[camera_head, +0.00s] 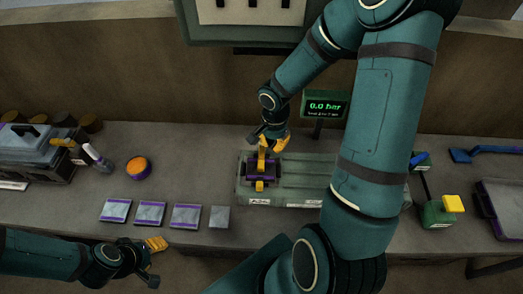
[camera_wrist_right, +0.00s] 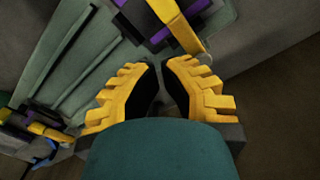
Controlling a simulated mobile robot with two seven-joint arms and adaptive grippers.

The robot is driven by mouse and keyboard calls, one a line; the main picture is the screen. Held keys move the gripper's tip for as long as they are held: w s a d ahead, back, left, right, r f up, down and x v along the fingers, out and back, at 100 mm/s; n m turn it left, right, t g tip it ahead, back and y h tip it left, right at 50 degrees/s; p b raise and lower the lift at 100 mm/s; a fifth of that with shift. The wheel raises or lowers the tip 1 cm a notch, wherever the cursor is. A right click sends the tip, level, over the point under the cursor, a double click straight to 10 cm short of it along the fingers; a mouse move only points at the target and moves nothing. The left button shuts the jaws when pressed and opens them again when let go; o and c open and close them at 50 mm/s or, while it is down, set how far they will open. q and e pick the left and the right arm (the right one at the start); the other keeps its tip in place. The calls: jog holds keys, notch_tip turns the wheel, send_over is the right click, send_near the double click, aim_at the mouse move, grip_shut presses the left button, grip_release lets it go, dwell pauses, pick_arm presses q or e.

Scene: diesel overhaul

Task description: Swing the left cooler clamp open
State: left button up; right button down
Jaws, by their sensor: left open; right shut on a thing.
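The left cooler clamp (camera_head: 250,170), dark and purple with yellow parts, sits on the left end of the long grey-green cooler (camera_head: 310,178). Its yellow lever (camera_head: 261,158) points up toward my right gripper (camera_head: 272,142), which is shut on it. In the right wrist view, the lever (camera_wrist_right: 178,22) runs close to the fingertips of the right gripper (camera_wrist_right: 162,64); the exact contact is hard to see. My left gripper (camera_head: 160,260) is open and empty near the table's front edge, far left of the clamp. My right arm hides the cooler's right part.
A display reading 0.0 bar (camera_head: 325,106) stands behind the cooler. Several flat plates (camera_head: 150,213) and an orange-topped pot (camera_head: 138,167) lie to the left. A green block with a yellow top (camera_head: 437,213) and a dark tray (camera_head: 484,200) are on the right.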

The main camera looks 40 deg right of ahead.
aim_at(272, 159)
jog(key=shift+f, duration=0.1)
dwell(0.3)
jog(key=shift+f+b, duration=0.3)
jog(key=shift+b, duration=0.15)
jog(key=shift+f+b, duration=0.85)
jog(key=shift+b, duration=0.15)
jog(key=shift+f+b, duration=1.05)
jog(key=shift+b, duration=0.1)
jog(key=shift+r, duration=0.3)
jog(key=shift+w+a, duration=0.1)
jog(key=shift+w+a+b, duration=0.25)
jog(key=shift+a+b, duration=0.05)
jog(key=shift+b, duration=0.05)
jog(key=shift+w+a, duration=0.2)
jog(key=shift+a, duration=0.05)
jog(key=shift+w+a+b, duration=0.2)
jog(key=shift+a+b, duration=0.05)
jog(key=shift+b, duration=0.1)
